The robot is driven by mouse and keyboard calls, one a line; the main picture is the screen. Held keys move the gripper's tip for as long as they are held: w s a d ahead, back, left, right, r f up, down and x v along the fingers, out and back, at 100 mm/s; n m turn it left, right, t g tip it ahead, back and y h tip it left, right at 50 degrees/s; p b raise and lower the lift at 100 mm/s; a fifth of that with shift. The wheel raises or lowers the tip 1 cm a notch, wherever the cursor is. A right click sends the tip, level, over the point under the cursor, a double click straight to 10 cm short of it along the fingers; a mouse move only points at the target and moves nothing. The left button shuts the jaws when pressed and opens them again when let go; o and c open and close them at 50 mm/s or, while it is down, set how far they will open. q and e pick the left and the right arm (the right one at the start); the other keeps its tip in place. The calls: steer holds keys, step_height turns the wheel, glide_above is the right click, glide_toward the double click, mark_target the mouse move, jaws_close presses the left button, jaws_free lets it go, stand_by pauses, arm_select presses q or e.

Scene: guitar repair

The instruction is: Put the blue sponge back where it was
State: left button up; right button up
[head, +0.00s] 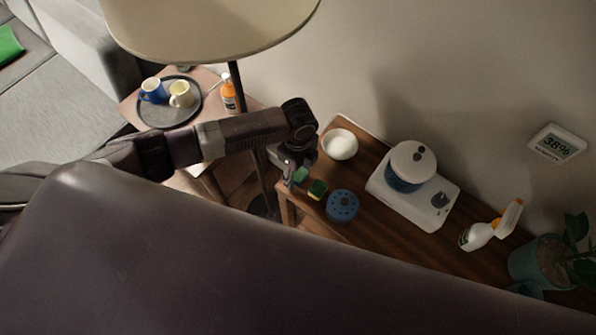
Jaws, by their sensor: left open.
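A small blue-green block (301,174), which looks like the blue sponge, lies near the left end of the wooden shelf table (386,222). A green and yellow sponge (318,189) lies just right of it. My left gripper (291,181) points down at the table's left end, right beside the blue-green block. It is open; its fingers are small and dark here, and I cannot tell whether they touch the block. My right gripper is not in view.
A white bowl (340,144), a round blue holed object (342,206), a white device (412,167), a spray bottle (489,231) and a potted plant (543,262) stand on the table. A lamp pole (237,82) and a tray (169,113) with mugs are at left.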

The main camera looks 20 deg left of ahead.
mark_target(298, 174)
arm_select(q)
steer(key=shift+r, duration=0.15)
step_height(298, 174, up, 12)
steer(key=b, duration=0.1)
stand_by(0.4)
stand_by(0.3)
